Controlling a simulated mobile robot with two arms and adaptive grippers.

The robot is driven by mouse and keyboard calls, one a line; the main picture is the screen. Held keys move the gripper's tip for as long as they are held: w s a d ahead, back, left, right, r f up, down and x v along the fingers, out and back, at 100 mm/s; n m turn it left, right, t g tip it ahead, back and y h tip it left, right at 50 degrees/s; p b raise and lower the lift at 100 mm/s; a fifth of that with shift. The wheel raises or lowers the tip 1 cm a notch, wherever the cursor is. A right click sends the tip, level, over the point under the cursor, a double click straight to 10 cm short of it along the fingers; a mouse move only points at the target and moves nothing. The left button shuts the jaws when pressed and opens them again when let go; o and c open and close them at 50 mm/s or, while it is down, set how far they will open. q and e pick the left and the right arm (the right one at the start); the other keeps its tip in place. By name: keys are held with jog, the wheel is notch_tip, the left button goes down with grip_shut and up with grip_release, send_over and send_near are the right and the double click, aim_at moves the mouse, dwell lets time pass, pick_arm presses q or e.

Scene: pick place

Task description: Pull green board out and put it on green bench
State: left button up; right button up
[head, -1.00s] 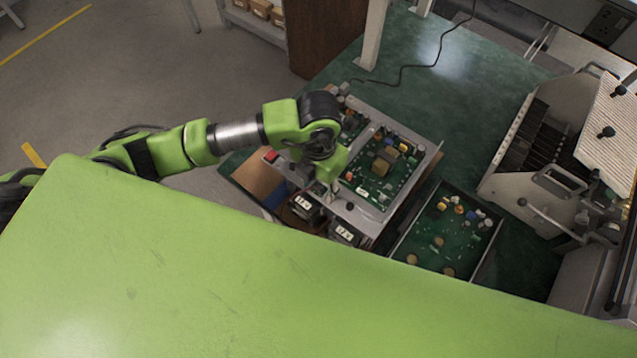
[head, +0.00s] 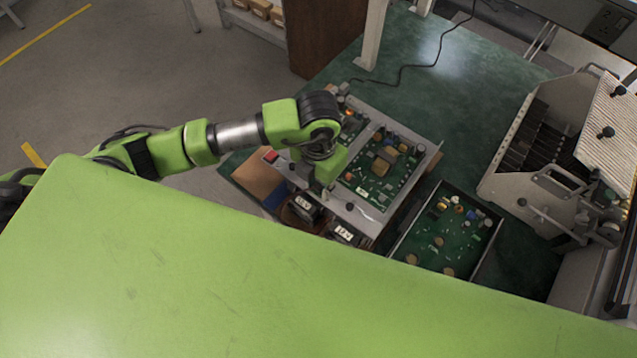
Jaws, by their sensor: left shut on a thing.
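A metal unit (head: 352,212) stands on the green bench (head: 449,100). A green board with electronic parts (head: 383,170) lies in its right half. A second green board (head: 350,128) shows in its left half, mostly behind my wrist. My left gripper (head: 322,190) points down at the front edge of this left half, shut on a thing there. It appears to be the left board's front edge, but the fingers hide the contact. My right gripper is not in view.
A metal tray holding another green circuit board (head: 440,238) stands right of the unit. A grey slotted rack (head: 535,150) with levers is at the right. A black cable (head: 405,68) crosses the back. Bare bench lies between cable and rack.

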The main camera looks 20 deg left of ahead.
pick_arm(q)
jog(key=shift+r, duration=0.1)
jog(key=shift+r+p, duration=0.8)
jog(key=shift+r, duration=0.5)
jog(key=shift+r, duration=0.15)
